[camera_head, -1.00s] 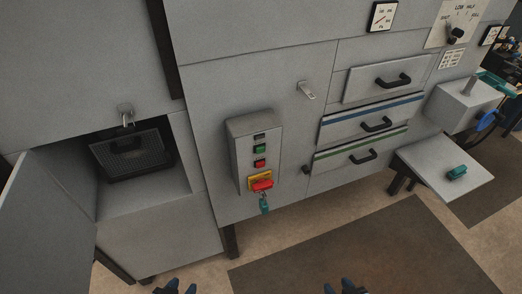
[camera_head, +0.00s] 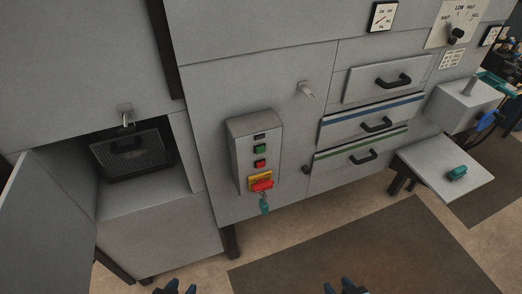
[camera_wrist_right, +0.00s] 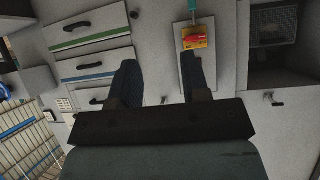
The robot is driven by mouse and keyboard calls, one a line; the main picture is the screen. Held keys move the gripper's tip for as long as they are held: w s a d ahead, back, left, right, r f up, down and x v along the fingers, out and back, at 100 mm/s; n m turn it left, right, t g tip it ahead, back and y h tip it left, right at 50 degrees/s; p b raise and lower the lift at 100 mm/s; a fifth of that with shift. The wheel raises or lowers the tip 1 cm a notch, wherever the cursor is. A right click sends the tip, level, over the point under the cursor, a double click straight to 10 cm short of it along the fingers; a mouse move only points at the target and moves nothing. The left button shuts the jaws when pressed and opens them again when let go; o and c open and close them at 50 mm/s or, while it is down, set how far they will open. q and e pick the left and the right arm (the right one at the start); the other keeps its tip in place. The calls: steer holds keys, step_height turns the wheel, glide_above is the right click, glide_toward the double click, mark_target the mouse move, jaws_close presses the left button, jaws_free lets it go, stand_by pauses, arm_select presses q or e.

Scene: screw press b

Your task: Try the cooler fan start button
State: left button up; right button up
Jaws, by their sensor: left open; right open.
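A grey control box (camera_head: 240,158) is fixed to the cabinet front in the head view. It carries a green button (camera_head: 260,149), a red button (camera_head: 260,163) below it, and a red switch on a yellow plate (camera_head: 261,182) at the bottom. A teal key or tag (camera_head: 264,205) hangs under the switch. My left gripper (camera_head: 175,287) and right gripper (camera_head: 346,287) show only at the bottom edge, well short of the box. The right wrist view shows my right gripper (camera_wrist_right: 160,75) open and empty, with the control box (camera_wrist_right: 184,68) behind its fingers.
An open door (camera_head: 48,215) stands at the left beside a compartment with a dark grille (camera_head: 132,157). Drawers with black handles (camera_head: 376,124) are right of the box. A small shelf with a teal item (camera_head: 457,173) juts out at the right. The floor mat (camera_head: 350,250) is clear.

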jaws_close()
stand_by(1.7)
